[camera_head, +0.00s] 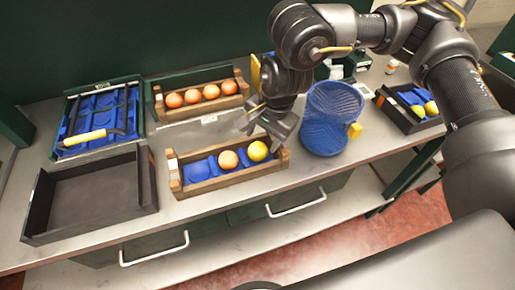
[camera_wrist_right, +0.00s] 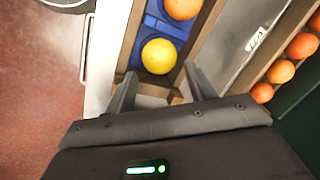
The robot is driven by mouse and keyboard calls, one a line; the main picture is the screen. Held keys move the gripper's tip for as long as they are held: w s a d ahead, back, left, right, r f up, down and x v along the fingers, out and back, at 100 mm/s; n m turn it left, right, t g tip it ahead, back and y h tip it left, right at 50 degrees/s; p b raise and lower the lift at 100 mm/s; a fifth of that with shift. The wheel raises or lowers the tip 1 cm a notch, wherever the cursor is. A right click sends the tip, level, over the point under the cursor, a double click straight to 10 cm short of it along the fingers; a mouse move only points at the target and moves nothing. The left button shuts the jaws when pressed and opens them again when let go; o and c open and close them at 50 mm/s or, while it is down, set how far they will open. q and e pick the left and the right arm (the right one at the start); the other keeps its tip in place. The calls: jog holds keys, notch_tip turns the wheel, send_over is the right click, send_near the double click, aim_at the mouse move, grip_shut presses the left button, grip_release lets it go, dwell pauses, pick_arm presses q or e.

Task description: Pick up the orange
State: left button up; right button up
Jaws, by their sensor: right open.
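Two fruits sit in the blue insert of the near wooden crate (camera_head: 215,183): an orange (camera_head: 228,160) and, to its right, a yellow fruit (camera_head: 258,151). Several more oranges (camera_head: 211,92) lie in a row in the far wooden crate (camera_head: 160,104). My right gripper (camera_head: 262,128) is above the right end of the near crate, open and empty. In the right wrist view its two fingers (camera_wrist_right: 160,92) point toward the yellow fruit (camera_wrist_right: 159,56), with the orange (camera_wrist_right: 183,5) beyond it, cut off by the frame edge. My left gripper is not in view.
A blue mesh basket (camera_head: 331,120) stands right of the near crate. An empty black tray (camera_head: 90,197) is at the left front, with a tool tray (camera_head: 97,118) behind it. A black box with yellow fruits (camera_head: 410,112) is at the right.

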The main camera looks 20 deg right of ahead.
aim_at(260, 146)
jog(key=shift+f, duration=0.3)
jog(key=shift+d+f, duration=0.1)
jog(key=shift+f+p, duration=0.35)
jog(key=shift+p, duration=0.1)
jog(key=p+x, duration=0.1)
jog(key=x, duration=0.3)
jog(key=shift+w, duration=0.1)
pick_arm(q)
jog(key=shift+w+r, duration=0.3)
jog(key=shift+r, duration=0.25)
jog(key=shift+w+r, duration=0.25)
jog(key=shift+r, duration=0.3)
pick_arm(e)
jog(key=shift+f, duration=0.1)
jog(key=shift+c, duration=0.2)
jog(key=c, duration=0.6)
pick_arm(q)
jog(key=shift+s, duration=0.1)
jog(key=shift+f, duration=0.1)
